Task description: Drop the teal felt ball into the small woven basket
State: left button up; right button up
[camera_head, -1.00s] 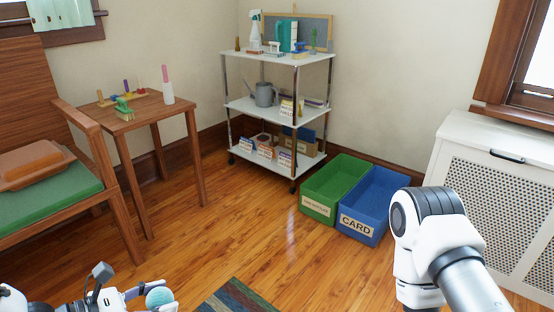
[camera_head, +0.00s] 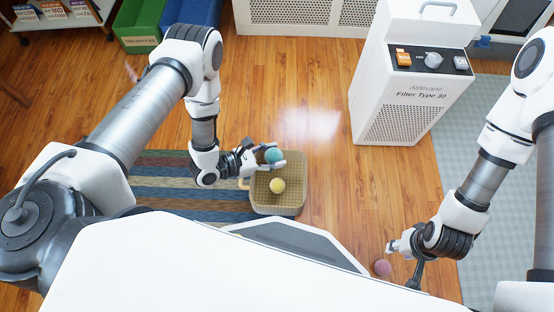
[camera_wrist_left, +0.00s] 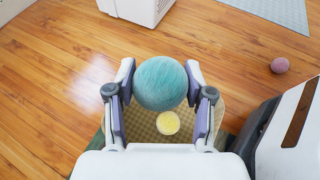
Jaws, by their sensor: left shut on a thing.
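The teal felt ball (camera_head: 273,155) is held between the fingers of my left gripper (camera_head: 274,159). In the left wrist view the teal ball (camera_wrist_left: 160,83) sits between both fingertips. The small woven basket (camera_head: 290,207) is below, on the floor at the edge of the striped rug, and my left gripper is over it. A yellow ball (camera_head: 277,186) lies inside the basket and also shows in the left wrist view (camera_wrist_left: 168,122). My right gripper (camera_head: 392,247) is low at the right, beside a pink ball; its fingers are too small to judge.
The pink ball (camera_head: 382,267) lies on the wooden floor. A white filter unit (camera_head: 405,90) stands beyond the basket to the right, near a grey mat (camera_head: 475,140). A green bin (camera_head: 135,30) and a blue bin (camera_head: 190,12) are at the back. Floor around the basket's right is clear.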

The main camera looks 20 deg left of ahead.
pick_arm(q)
jog(key=f+b, duration=0.1)
jog(key=f, duration=0.1)
jog(key=s+d+f+b, duration=0.1)
jog(key=f+b, duration=0.1)
jog(key=f, duration=0.1)
jog(key=s+f+b, duration=0.1)
jog(key=f, duration=0.2)
jog(key=shift+s+d+b, duration=0.1)
jog(key=shift+d+b, duration=0.1)
jog(key=shift+b, duration=0.15)
jog(key=o, duration=1)
jog(key=v, duration=1.2)
